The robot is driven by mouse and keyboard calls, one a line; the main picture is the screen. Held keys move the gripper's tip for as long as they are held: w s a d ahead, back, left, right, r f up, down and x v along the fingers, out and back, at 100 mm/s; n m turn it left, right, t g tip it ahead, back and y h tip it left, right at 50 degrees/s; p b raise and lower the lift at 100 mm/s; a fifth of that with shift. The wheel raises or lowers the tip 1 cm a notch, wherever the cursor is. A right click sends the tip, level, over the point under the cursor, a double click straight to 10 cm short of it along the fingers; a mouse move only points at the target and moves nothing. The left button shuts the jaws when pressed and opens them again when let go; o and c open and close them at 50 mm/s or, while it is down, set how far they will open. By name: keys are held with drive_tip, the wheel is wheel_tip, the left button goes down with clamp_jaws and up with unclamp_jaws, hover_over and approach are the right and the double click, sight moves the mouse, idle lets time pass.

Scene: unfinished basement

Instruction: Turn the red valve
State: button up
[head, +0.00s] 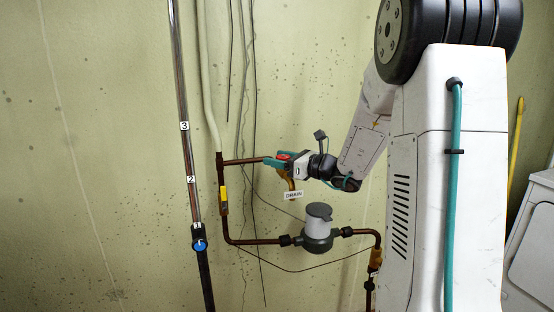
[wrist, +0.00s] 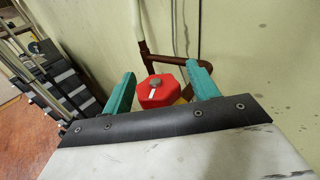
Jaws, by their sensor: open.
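The red valve (wrist: 158,90) is a red, many-sided knob with a grey centre and a white mark. In the wrist view it sits between the two teal fingers of my gripper (wrist: 162,90), with a gap showing on each side. In the head view the red valve (head: 283,157) shows only in part, on the upper copper pipe by the wall. My gripper (head: 275,160) reaches it from the right there, with the fingers around it. My gripper is open. Whether a finger touches the knob is hidden.
A "DRAIN" tag (head: 294,194) hangs below the valve. A grey meter (head: 318,228) sits on the lower pipe. A yellow-handled valve (head: 224,195) is on the left pipe. A numbered pole (head: 186,150) stands farther left. Thin cables hang along the wall. Shelving (wrist: 50,65) shows in the wrist view.

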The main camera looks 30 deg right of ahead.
drive_tip(key=shift+w+a, duration=0.2)
drive_tip(key=shift+w, duration=0.05)
drive_tip(key=c, duration=1)
drive_tip(key=shift+n+g+y, duration=0.3)
drive_tip(key=shift+n+y, duration=0.1)
drive_tip(key=shift+y, duration=0.1)
drive_tip(key=n+g+y, duration=0.2)
drive_tip(key=y, duration=0.1)
drive_tip(key=shift+s+a+n+y, duration=0.2)
drive_tip(key=shift+n+y, duration=0.1)
drive_tip(key=shift+n, duration=0.1)
drive_tip(key=shift+s+a+n+g+y, duration=0.15)
drive_tip(key=shift+n+g+y, duration=0.9)
drive_tip(key=shift+g, duration=0.35)
drive_tip(key=shift+s+a+n+g+y, duration=0.1)
drive_tip(key=shift+n+g+y, duration=0.9)
drive_tip(key=shift+g, duration=0.4)
